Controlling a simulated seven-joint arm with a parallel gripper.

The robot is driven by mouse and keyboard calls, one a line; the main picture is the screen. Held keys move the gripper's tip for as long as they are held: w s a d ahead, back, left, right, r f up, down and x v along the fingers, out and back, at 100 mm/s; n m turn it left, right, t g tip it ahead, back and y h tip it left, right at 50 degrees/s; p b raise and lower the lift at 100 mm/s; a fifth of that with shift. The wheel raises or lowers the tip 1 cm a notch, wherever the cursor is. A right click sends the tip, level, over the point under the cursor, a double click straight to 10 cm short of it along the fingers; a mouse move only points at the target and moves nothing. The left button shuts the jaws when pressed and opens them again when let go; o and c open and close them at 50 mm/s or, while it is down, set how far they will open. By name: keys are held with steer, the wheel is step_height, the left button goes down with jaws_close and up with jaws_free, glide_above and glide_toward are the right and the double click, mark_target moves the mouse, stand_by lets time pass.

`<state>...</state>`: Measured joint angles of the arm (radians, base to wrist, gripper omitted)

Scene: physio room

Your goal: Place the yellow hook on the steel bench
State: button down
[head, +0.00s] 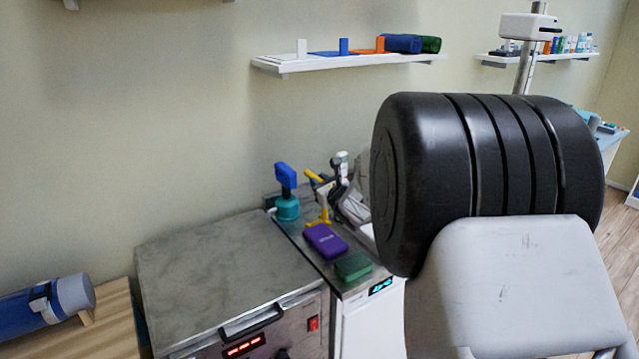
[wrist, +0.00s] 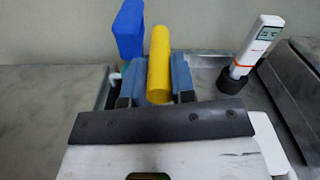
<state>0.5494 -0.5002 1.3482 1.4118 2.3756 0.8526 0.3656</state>
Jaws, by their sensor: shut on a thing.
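In the wrist view the yellow hook (wrist: 159,65) shows as a thick rounded bar between the two blue-grey fingers of my gripper (wrist: 156,82). My gripper is shut on it. In the head view my gripper (head: 327,188) is small and partly hidden by my own arm. The hook's lower end is near the bench top; I cannot tell whether it touches.
A blue-headed device on a teal base (head: 287,205) stands left of the hook. A purple box (head: 326,240) and a green block (head: 353,266) lie nearer on the bench. A steel-topped unit (head: 215,265) adjoins at left. A white meter (wrist: 262,42) stands right in the wrist view.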

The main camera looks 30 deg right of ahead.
steer(key=shift+f, duration=0.1)
stand_by(0.3)
steer(key=c, duration=1)
jaws_free()
steer(key=shift+o, duration=0.2)
steer(key=s, duration=0.7)
steer(key=shift+s, duration=0.25)
